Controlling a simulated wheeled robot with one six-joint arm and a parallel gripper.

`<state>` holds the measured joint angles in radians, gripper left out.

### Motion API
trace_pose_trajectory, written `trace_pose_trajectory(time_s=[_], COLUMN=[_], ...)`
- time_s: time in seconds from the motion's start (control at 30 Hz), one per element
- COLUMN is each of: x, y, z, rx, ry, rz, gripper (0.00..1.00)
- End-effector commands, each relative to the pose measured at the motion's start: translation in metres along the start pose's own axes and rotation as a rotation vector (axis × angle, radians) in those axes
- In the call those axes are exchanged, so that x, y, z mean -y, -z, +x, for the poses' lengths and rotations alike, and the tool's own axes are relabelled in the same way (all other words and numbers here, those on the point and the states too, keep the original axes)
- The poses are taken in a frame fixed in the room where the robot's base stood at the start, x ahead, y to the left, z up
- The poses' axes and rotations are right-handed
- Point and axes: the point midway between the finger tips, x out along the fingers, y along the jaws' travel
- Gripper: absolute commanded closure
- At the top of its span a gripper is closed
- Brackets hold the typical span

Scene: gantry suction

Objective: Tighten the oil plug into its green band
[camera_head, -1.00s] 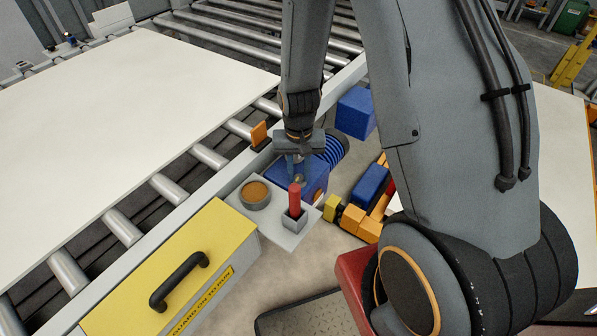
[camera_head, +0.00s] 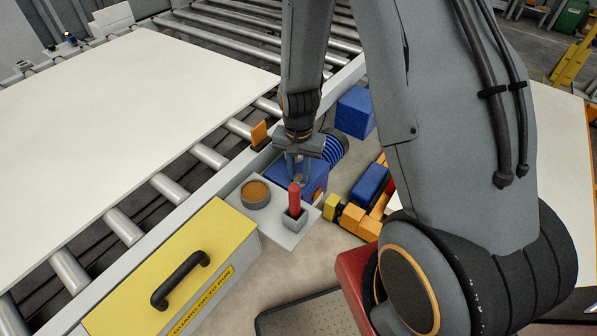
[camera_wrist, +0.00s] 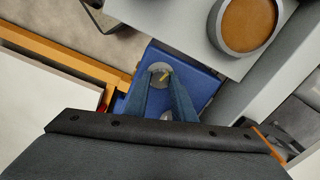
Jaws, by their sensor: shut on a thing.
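The oil plug (camera_wrist: 162,70) is a small grey round head with a yellow mark, on top of a blue housing (camera_wrist: 206,86) in the wrist view. My gripper (camera_wrist: 160,78) is shut on the plug, one dark blue finger on either side of it. In the head view my gripper (camera_head: 299,178) points down at the blue housing (camera_head: 318,178), and its fingers largely hide the plug. I cannot make out a green band in either view, so the mark's position relative to it cannot be told.
A yellow guard box (camera_head: 170,265) stands in front. An orange tab (camera_head: 259,134) rises from the conveyor rail.

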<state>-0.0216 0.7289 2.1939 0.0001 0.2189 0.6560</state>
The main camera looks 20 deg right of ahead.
Motion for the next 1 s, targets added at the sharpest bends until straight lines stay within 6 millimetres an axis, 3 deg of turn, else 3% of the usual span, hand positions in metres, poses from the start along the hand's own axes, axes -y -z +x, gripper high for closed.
trace_pose_trajectory(time_s=[0.07, 0.1, 0.2, 0.63, 1.0], x=[0.0, 0.0, 0.0, 0.001, 0.001], y=[0.0, 0.0, 0.0, 0.001, 0.001], z=[0.0, 0.0, 0.0, -0.007, -0.054], rx=[0.0, 0.0, 0.0, -0.001, -0.003], ry=[0.0, 0.0, 0.0, 0.001, 0.003], rz=[-0.001, -0.001, -0.001, -0.001, -0.001], gripper=[0.99, 0.75, 0.58, 0.58, 0.58])
